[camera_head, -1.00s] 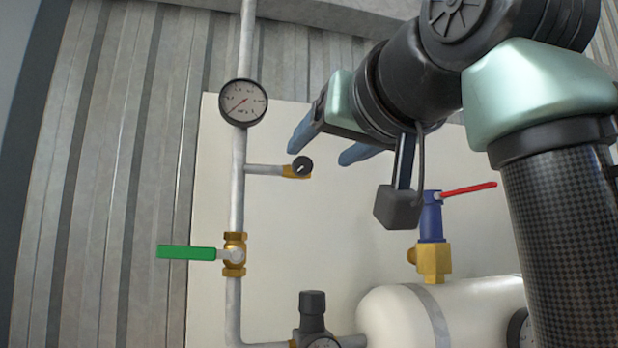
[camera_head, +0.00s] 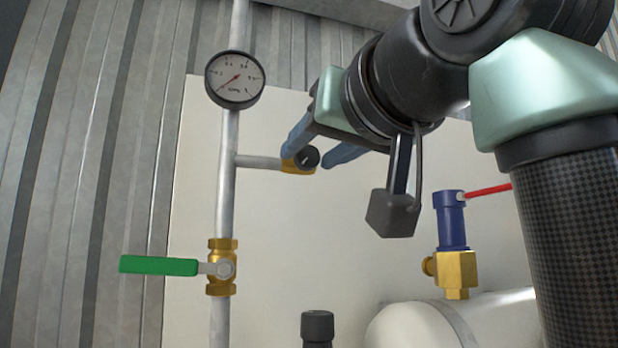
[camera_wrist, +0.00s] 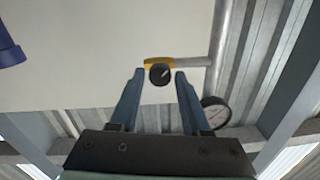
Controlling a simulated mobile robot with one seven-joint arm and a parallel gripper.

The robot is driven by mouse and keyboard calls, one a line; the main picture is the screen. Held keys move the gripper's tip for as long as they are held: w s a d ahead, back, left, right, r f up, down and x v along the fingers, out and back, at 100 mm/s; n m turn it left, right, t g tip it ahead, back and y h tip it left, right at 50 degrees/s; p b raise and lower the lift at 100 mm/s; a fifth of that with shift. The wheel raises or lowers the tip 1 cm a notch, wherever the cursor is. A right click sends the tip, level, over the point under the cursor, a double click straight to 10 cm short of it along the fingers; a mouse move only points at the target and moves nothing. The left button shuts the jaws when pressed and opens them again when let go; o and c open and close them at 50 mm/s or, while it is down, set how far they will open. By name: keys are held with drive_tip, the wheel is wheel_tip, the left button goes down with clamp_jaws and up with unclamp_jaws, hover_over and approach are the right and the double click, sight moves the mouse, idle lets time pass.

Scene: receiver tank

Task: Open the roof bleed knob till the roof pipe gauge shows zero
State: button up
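The roof bleed knob (camera_head: 308,157) is a small black round knob with a light mark, on a brass fitting at the end of a short side branch of the grey roof pipe. It also shows in the wrist view (camera_wrist: 159,74), between the fingertips. My gripper (camera_head: 310,158) is open, with its blue fingers on either side of the knob; I cannot tell whether they touch it. In the wrist view my gripper (camera_wrist: 159,76) shows a gap beside the knob. The roof pipe gauge (camera_head: 235,79) is round with a white face; its red needle points to the lower left, near the scale's low end.
A green-handled brass valve (camera_head: 222,267) sits lower on the pipe (camera_head: 226,190). A blue valve with a red lever (camera_head: 451,220) stands on brass above the white tank (camera_head: 415,330). A black knob (camera_head: 317,326) is at the bottom. The cream panel behind is bare.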

drive_tip(key=shift+w+f, duration=0.1)
drive_tip(key=shift+w, duration=0.05)
clamp_jaws()
drive_tip(key=shift+a, duration=0.1)
